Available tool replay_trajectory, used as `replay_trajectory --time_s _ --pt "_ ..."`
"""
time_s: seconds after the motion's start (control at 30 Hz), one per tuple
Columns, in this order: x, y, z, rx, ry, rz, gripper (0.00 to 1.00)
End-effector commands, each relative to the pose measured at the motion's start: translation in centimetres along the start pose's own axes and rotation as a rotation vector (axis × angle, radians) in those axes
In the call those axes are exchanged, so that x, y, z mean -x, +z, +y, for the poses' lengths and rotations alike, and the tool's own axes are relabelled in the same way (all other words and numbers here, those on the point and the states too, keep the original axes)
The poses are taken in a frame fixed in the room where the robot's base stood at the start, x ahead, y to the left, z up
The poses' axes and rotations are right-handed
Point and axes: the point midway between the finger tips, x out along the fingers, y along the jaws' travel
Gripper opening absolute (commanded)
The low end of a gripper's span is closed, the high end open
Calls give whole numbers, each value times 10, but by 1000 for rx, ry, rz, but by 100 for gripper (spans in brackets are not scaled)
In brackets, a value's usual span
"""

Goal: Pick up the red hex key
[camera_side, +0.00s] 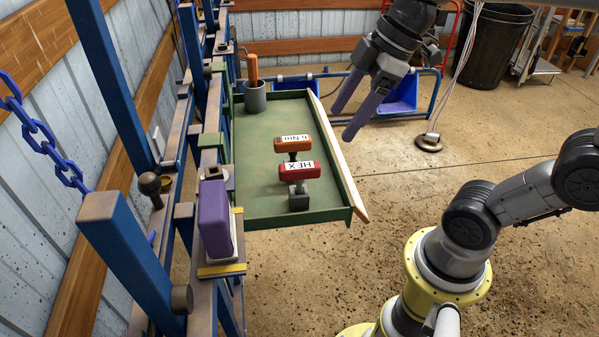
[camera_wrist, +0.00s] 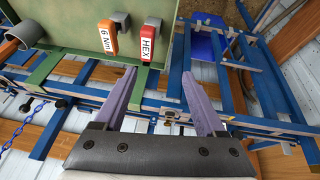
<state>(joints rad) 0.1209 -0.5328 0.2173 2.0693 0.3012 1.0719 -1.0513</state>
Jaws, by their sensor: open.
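The red hex key (camera_side: 299,170), a red handle with a white HEX label, lies on the green tray (camera_side: 262,205). In the wrist view its handle (camera_wrist: 148,45) is ahead of my gripper, near the tray's edge, and a grey piece (camera_wrist: 153,21) is at its far end. The rest of the key is hard to make out. My gripper (camera_side: 341,125) is open and empty, with two purple fingers. In the side view it is up and to the right of the hex key, apart from it. The fingers (camera_wrist: 157,75) also show in the wrist view.
An orange handle marked 6 Nm (camera_side: 293,144) lies close beside the red one. A grey cup (camera_side: 255,98) with an orange-handled tool stands at the tray's far corner. A purple block (camera_side: 214,218) and blue rack posts (camera_side: 110,75) stand left.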

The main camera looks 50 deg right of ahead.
Motion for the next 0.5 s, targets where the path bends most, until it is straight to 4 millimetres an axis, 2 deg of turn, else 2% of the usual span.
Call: replay_trajectory --time_s 0.03,0.1,0.2,0.37,0.5 --pt "-7 -7 14 16 -35 0 72" --pt "-15 -12 30 6 -65 4 72" --pt "-25 -10 44 -38 -86 -7 72" --pt "-39 -4 46 -61 -96 -20 72" --pt "-64 -4 42 -60 -97 -21 72"
